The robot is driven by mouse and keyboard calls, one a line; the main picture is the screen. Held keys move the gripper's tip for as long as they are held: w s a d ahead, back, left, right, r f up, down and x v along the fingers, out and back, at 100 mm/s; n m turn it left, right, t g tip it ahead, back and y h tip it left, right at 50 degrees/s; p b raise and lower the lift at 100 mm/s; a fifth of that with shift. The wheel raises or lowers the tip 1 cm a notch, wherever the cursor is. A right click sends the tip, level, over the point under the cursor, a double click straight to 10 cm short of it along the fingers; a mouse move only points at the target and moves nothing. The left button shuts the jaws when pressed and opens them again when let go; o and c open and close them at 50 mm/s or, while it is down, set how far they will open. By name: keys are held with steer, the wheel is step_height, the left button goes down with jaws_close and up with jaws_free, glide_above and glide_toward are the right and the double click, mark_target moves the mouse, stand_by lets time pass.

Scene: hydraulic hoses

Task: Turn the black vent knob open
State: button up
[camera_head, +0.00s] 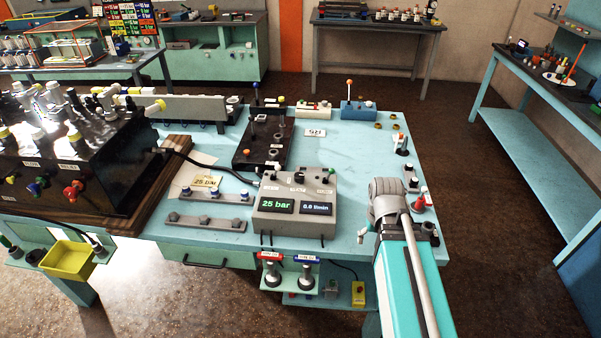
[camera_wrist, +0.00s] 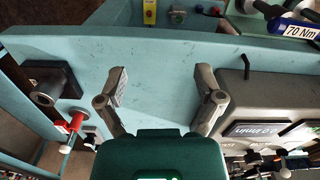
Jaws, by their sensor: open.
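A grey control box (camera_head: 292,205) with displays reading "25 bar" and "0.0 l/min" stands near the table's front edge. Small dark knobs (camera_head: 299,176) sit on its top. I cannot tell which of them, if any, is the vent knob. The box also shows at the right of the wrist view (camera_wrist: 270,95), partly cut off. My gripper (camera_wrist: 161,75) is open and empty above bare blue tabletop, left of the box in the wrist view.
A red-topped part (camera_wrist: 72,123) and a black cylinder (camera_wrist: 45,88) stand left of my gripper in the wrist view. Two tools with red and blue labels (camera_head: 305,258) hang at the table front. A black manifold (camera_head: 75,165) stands at the left.

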steer(key=w+a+r+n+p, duration=0.8)
steer(key=w+a+n, duration=0.1)
steer(key=w, duration=0.4)
step_height(320, 180, up, 8)
steer(key=f+n+p, duration=0.1)
steer(key=n+p, duration=0.6)
steer(key=n, duration=0.4)
glide_above(299, 175)
steer(key=shift+r, duration=0.25)
steer(key=shift+f, duration=0.1)
step_height(299, 175, down, 14)
steer(key=b, duration=1.3)
steer(key=shift+r+b, duration=0.2)
steer(key=shift+b, duration=0.2)
steer(key=c, duration=1.1)
